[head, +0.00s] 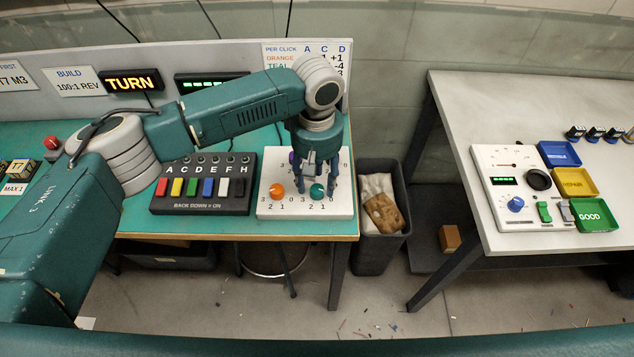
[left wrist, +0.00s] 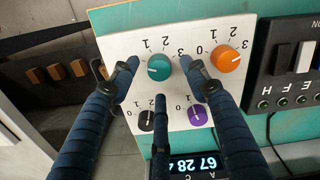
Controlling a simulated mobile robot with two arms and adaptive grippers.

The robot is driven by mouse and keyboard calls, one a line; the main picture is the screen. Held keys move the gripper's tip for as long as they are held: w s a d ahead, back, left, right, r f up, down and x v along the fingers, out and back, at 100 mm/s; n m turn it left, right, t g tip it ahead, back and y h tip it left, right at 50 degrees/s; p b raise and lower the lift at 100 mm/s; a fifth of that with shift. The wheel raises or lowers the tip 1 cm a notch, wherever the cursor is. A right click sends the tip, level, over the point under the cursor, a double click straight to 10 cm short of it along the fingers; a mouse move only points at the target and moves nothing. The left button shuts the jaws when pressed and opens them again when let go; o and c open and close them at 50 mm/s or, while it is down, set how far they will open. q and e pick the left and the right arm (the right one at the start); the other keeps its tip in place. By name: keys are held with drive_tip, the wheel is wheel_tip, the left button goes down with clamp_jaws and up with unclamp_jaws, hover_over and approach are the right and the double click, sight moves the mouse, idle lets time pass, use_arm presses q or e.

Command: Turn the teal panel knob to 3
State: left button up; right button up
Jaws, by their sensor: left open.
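The teal knob (head: 317,190) is at the front right of the white panel (head: 262,208), with numbers printed around it. In the left wrist view the teal knob (left wrist: 159,67) lies between my fingertips, with a light mark toward its left side; a finger hides part of the scale there. My left gripper (head: 319,172) points down at the panel's right part. In the left wrist view the left gripper (left wrist: 160,72) is open, its fingers spread around the knob with gaps. I cannot tell whether they are level with the knob. My right gripper is not in view.
Beside the teal knob is an orange knob (head: 277,191). A purple knob (left wrist: 197,115) and a black knob (left wrist: 146,120) are close to the fingers. A row of switches (head: 203,186) stands left of the panel. A grey bin (head: 377,250) stands beyond the bench's right edge.

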sight(317, 188)
use_arm(q)
drive_tip(key=shift+f, duration=1.55)
drive_tip(key=shift+c, duration=0.5)
drive_tip(key=c, duration=1.1)
drive_tip(key=shift+o, duration=0.2)
drive_tip(key=shift+r+p, duration=0.1)
drive_tip(key=shift+p, duration=0.25)
